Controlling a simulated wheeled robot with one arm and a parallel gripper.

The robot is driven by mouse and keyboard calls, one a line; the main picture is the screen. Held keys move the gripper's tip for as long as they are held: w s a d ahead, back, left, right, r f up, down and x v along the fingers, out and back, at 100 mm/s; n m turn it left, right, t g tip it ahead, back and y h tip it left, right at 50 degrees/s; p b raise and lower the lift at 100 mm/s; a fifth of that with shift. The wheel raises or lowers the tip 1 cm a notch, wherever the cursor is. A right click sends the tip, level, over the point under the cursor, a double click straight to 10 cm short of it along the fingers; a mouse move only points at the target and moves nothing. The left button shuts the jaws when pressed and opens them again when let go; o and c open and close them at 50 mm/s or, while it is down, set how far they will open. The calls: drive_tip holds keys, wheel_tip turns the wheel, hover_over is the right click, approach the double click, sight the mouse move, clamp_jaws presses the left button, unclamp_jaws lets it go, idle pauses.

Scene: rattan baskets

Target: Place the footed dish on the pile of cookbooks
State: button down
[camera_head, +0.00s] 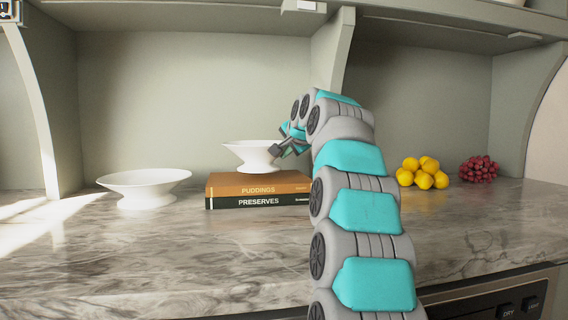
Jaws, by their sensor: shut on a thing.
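A white footed dish (252,153) is upright at the pile of cookbooks, its foot overlapping the back part of the top cover. I cannot tell whether the foot touches the cover or hangs just above it. The pile is a brown book marked PUDDINGS (230,190) on a black book marked PRESERVES (228,203), lying flat on the counter. My gripper (279,151) reaches in from the right and is shut on the dish's right side near the rim. My arm hides part of the wall and counter to the right of the books.
A second, wider white dish (145,190) stands on the marble counter (150,255) at the left. Yellow fruit (423,173) and red grapes (479,169) lie at the right. A shelf overhangs the back, with a curved bracket (333,50) above the arm. The front counter is clear.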

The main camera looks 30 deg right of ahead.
wheel_tip(320, 180, down, 2)
drive_tip(key=shift+f+b, duration=0.1)
drive_tip(key=shift+b, duration=0.6)
drive_tip(key=shift+r, duration=0.2)
drive_tip(key=shift+f, duration=0.1)
drive_tip(key=c, duration=1)
unclamp_jaws()
drive_tip(key=shift+f, duration=0.1)
drive_tip(key=shift+o, duration=0.2)
drive_tip(key=v, duration=1.2)
drive_tip(key=shift+s, duration=0.2)
